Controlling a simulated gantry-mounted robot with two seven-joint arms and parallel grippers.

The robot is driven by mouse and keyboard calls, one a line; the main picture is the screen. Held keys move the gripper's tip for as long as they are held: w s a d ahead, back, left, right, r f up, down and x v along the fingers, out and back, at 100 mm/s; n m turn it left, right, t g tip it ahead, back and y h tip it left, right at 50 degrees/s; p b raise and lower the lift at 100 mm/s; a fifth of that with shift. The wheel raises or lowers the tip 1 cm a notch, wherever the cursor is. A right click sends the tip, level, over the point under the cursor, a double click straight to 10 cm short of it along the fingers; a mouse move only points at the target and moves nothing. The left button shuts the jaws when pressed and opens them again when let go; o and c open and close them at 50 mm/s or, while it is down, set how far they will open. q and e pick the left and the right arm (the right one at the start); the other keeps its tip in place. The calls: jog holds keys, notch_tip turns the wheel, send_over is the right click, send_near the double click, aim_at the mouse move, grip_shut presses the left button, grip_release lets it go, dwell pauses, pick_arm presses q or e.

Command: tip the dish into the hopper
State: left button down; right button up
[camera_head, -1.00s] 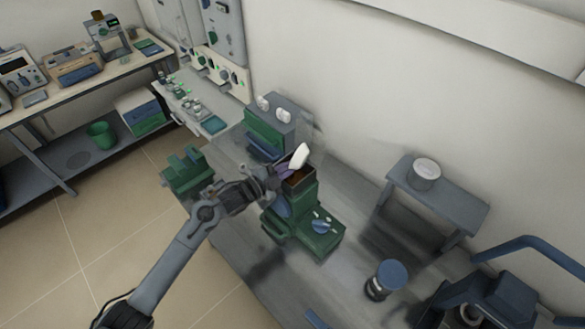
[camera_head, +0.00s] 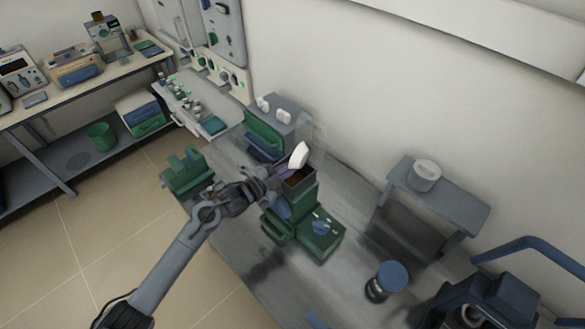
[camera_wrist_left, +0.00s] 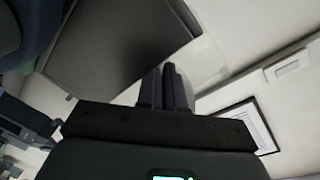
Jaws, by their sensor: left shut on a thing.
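The white dish (camera_head: 299,156) is held tilted steeply on its side above the hopper (camera_head: 299,180), an open dark box with a brownish inside on top of a green machine (camera_head: 318,236). My left gripper (camera_head: 284,171) is shut on the dish at the hopper's left side. In the left wrist view the two fingers (camera_wrist_left: 166,88) are close together, with a pale curved part of the dish (camera_wrist_left: 205,62) behind them. I cannot tell whether anything is left in the dish. My right gripper does not show.
A grey and green box (camera_head: 270,128) stands just behind the hopper. A blue-lidded jar (camera_head: 386,281) stands nearer the front. The bench (camera_head: 240,240) is bare at front left.

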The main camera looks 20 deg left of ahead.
pick_arm(q)
jog(key=shift+s+a+r+p, duration=0.1)
jog(key=shift+s+a+p, duration=0.1)
jog(key=shift+s+p, duration=0.3)
jog(key=shift+s+a+r+p, duration=0.15)
jog(key=shift+s+p, duration=0.2)
jog(key=shift+s, duration=0.25)
jog(key=shift+w+f+b, duration=0.1)
jog(key=shift+f+b, duration=0.25)
jog(key=shift+b, duration=0.05)
jog(key=shift+w+d+f+b, duration=0.1)
jog(key=shift+w+d+b, duration=0.1)
jog(key=shift+w+b, duration=0.3)
jog(key=shift+w+r, duration=0.2)
jog(key=shift+w, duration=0.1)
jog(key=shift+s+a+r+p, duration=0.1)
jog(key=shift+s+p, duration=0.35)
jog(key=shift+p, duration=0.05)
jog(key=shift+s+a+r+p, duration=0.1)
jog(key=shift+s+p, duration=0.35)
jog(key=shift+p, duration=0.05)
jog(key=shift+s+f, duration=0.15)
jog(key=shift+s, duration=0.1)
jog(key=shift+w, duration=0.15)
